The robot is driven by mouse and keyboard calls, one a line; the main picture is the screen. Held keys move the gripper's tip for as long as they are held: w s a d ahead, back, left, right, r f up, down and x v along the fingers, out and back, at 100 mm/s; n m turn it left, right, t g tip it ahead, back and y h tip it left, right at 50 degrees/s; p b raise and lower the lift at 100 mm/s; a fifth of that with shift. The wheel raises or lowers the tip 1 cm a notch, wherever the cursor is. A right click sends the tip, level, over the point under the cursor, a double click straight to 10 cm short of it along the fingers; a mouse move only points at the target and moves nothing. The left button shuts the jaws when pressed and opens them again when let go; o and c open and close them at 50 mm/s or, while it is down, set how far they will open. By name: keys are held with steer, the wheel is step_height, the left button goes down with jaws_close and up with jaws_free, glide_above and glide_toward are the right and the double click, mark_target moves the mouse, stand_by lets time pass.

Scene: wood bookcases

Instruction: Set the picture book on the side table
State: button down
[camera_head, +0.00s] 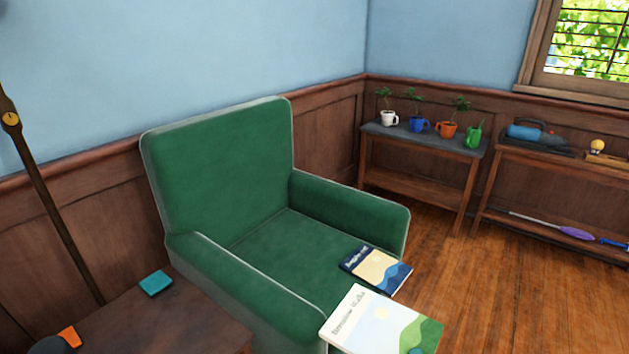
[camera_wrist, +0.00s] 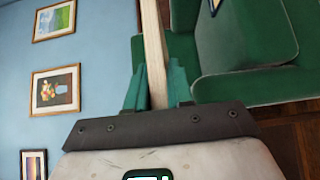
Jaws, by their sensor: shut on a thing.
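In the head view only a small teal bit of the gripper shows at the bottom edge. A dark wooden table (camera_head: 195,320), likely the side table, stands at the lower left, beside the armchair.
The green armchair (camera_head: 225,150) has a navy-edged book (camera_head: 375,268) on its seat. A teal block (camera_head: 156,283) and an orange item (camera_head: 69,336) lie on the wooden table. A plant shelf (camera_head: 425,138) stands behind. Wooden floor (camera_head: 470,285) is clear at right.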

steer(key=s+m+h+b, duration=0.1)
steer(key=s+h, duration=0.1)
steer(key=s, duration=0.4)
step_height(320, 180, down, 12)
steer(key=r+b, duration=0.1)
steer(key=b, duration=1.1)
step_height(320, 180, up, 16)
steer(key=s+p, duration=0.2)
steer(key=p, duration=2.4)
steer(key=shift+a, duration=0.35)
